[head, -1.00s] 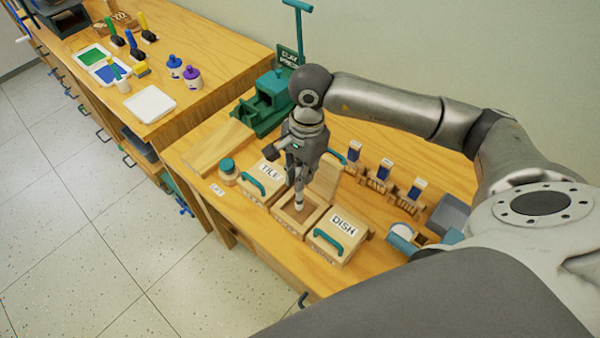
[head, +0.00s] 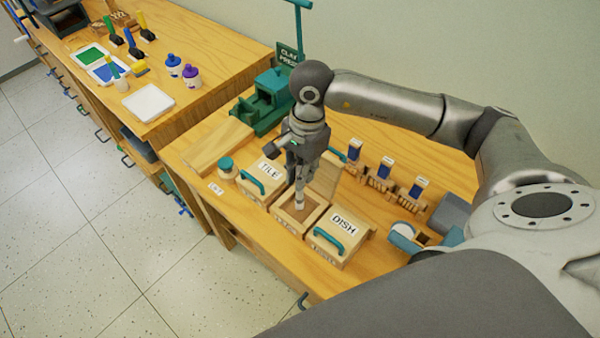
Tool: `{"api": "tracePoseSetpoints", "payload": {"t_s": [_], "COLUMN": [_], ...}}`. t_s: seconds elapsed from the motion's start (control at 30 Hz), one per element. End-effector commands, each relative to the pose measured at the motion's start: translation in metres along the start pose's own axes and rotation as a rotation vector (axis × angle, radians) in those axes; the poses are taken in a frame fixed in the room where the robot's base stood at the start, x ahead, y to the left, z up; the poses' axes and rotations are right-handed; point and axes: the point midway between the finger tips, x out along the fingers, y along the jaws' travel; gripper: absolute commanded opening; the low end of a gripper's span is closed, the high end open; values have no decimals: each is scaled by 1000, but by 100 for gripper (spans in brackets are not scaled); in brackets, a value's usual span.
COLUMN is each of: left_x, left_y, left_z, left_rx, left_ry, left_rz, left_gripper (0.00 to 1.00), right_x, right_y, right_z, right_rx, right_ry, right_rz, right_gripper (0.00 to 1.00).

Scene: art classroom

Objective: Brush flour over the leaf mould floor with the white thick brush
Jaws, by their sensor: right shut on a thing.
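The leaf mould (head: 313,220) is an open wooden box between the closed TILE box and the closed DISH box. Its lid (head: 324,180) stands raised behind it, and its floor (head: 297,213) looks brown. My right gripper (head: 299,176) points down over the mould and is shut on the white thick brush (head: 300,200). The brush is nearly upright, its pale lower end inside the mould; whether it touches the floor I cannot tell. The fingers hide its upper part. I cannot make out flour on the floor. My left gripper is out of view.
The TILE box (head: 270,170) and DISH box (head: 343,224) flank the mould closely. A teal-lidded jar (head: 226,168) stands left. A green clay press (head: 262,100) is behind, and several blue-and-white packets (head: 386,166) stand in wooden racks at right.

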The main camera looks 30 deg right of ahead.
Motion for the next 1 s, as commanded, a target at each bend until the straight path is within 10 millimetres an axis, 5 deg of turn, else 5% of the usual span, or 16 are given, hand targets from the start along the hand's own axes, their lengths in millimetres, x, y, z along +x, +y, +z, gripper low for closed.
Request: {"api": "tracePoseSetpoints", "payload": {"t_s": [1.0], "left_x": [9], "left_y": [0], "left_z": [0], "left_rx": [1], "left_ry": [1], "left_rz": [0], "left_gripper": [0], "right_x": [7], "right_y": [0], "right_z": [-1], "right_rx": [0], "right_ry": [0], "right_rz": [0], "right_gripper": [0]}}
